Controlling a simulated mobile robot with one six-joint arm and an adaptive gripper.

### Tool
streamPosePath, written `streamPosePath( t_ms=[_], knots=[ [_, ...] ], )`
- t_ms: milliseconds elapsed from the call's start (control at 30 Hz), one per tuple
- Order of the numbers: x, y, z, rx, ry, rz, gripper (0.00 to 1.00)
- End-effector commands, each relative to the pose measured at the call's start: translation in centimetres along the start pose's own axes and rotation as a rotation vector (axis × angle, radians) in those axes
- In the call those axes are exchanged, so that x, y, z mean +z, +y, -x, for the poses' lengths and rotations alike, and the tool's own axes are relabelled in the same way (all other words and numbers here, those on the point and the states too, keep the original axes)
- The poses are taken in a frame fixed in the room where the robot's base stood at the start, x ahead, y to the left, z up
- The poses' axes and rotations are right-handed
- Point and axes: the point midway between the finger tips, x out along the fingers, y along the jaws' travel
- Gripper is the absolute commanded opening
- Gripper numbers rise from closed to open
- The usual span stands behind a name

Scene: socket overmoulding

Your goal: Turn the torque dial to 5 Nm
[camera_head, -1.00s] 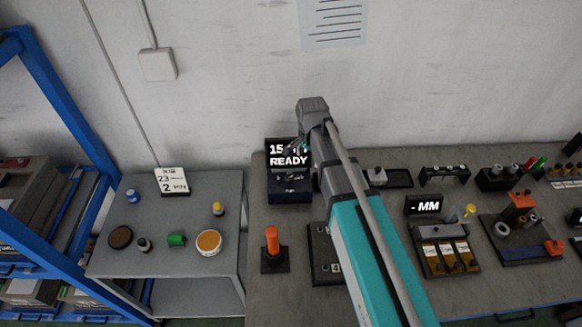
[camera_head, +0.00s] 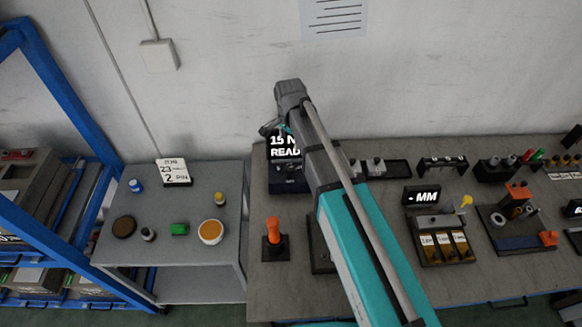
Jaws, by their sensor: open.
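The torque unit (camera_head: 290,186) is a dark box at the back of the bench, with a black display (camera_head: 284,147) above it. The display's white text starts "15 N" and "READ"; my arm covers its right end. The dial itself cannot be made out at this size. My gripper (camera_head: 270,129) is at the end of my grey and teal arm, in front of the display's upper left edge. It looks empty. Its fingers are small and partly hidden by my wrist, and I cannot tell how far it is from the unit.
An orange-handled tool (camera_head: 273,232) stands in front of the unit. To the right are a "- MM" display (camera_head: 422,195), trays and fixtures. A grey side table (camera_head: 190,250) on the left holds a card and small pots. The wall is close behind.

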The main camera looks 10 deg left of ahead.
Motion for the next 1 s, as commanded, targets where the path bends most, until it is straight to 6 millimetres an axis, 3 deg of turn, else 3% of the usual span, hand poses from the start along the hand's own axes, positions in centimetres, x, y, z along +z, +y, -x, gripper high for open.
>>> streamPosePath(
  t_ms=[1000],
  knots=[
    [-0.1,0.1,-7.7,0.0,0.0,-0.001,0.85]
  ],
)
